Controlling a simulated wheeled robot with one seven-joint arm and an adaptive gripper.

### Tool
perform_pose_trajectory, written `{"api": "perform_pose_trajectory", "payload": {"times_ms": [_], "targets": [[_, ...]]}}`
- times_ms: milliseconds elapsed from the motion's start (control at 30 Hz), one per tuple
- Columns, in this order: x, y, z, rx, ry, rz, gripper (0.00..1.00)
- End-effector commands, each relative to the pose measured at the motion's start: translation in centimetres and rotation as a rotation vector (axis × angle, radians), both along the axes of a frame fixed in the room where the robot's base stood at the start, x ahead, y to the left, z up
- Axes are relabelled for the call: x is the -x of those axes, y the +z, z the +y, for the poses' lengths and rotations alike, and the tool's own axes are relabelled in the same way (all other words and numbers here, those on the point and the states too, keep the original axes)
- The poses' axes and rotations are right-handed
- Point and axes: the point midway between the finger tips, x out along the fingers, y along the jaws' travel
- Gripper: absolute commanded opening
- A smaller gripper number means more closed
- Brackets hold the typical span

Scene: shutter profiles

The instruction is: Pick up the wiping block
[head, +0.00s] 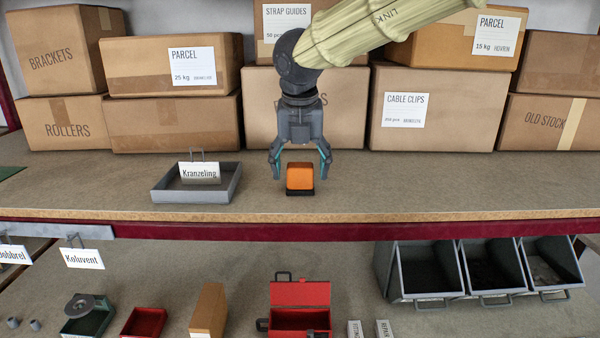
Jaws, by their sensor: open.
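The wiping block (300,177) is a small orange block with a dark base. It stands on the upper shelf board near its front edge. My gripper (301,172) points down over it with its two fingers spread open, one on the left and one on the right of the block. The fingertips are about level with the block's upper part. A gap shows beside each finger, and I cannot tell whether either touches the block or how they line up in depth.
A grey tray (165,193) labelled Kranzeling stands to the left on the shelf board (420,185). Cardboard boxes (440,105) line the back behind my gripper. The board is clear to the right. Below are a red toolbox (300,293) and grey bins (425,270).

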Motion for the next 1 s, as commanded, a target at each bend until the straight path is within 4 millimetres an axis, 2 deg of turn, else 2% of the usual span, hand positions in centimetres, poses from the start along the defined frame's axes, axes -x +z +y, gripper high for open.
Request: {"api": "perform_pose_trajectory", "payload": {"times_ms": [267,367,500,567,867,1000], "targets": [[-0.08,-0.36,0.04,-0.001,0.000,-0.001,0.74],[-0.08,-0.35,0.04,-0.001,0.001,0.000,0.60],[-0.08,-0.34,0.04,-0.001,0.001,0.000,0.34],[-0.07,-0.34,0.04,-0.001,0.001,0.000,0.24],[-0.09,-0.25,0.03,-0.001,0.000,-0.001,0.24],[-0.12,0.38,0.07,-0.003,0.001,-0.002,0.24]]}}
